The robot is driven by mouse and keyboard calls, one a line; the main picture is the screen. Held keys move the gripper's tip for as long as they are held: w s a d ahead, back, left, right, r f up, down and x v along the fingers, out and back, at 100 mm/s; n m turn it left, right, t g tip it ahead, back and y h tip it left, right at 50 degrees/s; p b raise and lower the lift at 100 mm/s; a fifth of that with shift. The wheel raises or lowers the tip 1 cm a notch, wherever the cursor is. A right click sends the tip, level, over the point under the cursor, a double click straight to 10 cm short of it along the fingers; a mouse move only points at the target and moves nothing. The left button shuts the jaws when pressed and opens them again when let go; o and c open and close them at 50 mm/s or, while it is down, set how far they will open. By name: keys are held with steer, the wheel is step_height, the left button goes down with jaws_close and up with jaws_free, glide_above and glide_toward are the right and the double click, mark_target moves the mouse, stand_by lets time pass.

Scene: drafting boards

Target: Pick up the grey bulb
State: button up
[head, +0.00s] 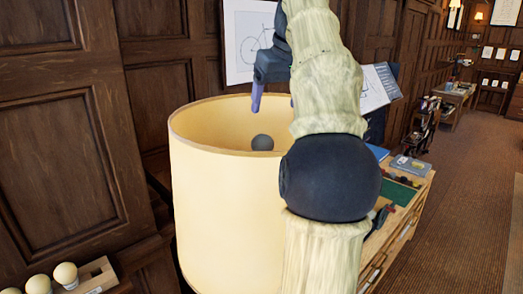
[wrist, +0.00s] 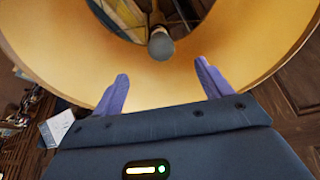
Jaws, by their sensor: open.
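The grey bulb (head: 262,142) sits inside a large cream lampshade (head: 225,205), its top showing just below the shade's rim in the head view. In the wrist view the bulb (wrist: 161,45) is near the top middle, on a stem at the centre of the shade. My gripper (wrist: 162,85) is open and empty, its two purple fingers spread wide, with the bulb beyond the gap between the tips. The bulb's lower part is hidden by the shade in the head view.
Dark wood panelling stands behind and left. Several pale bulbs (head: 65,275) sit in a wooden holder (head: 95,275) at lower left. A wooden desk (head: 405,215) with a green mat stands at right, partly behind my arm.

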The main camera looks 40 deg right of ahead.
mark_target(266, 141)
steer(key=x, duration=1.2)
steer(key=shift+w+a, duration=0.1)
steer(key=shift+w, duration=0.1)
steer(key=p+x, duration=0.2)
steer(key=x, duration=0.3)
steer(key=shift+w, duration=0.25)
steer(key=c, duration=0.9)
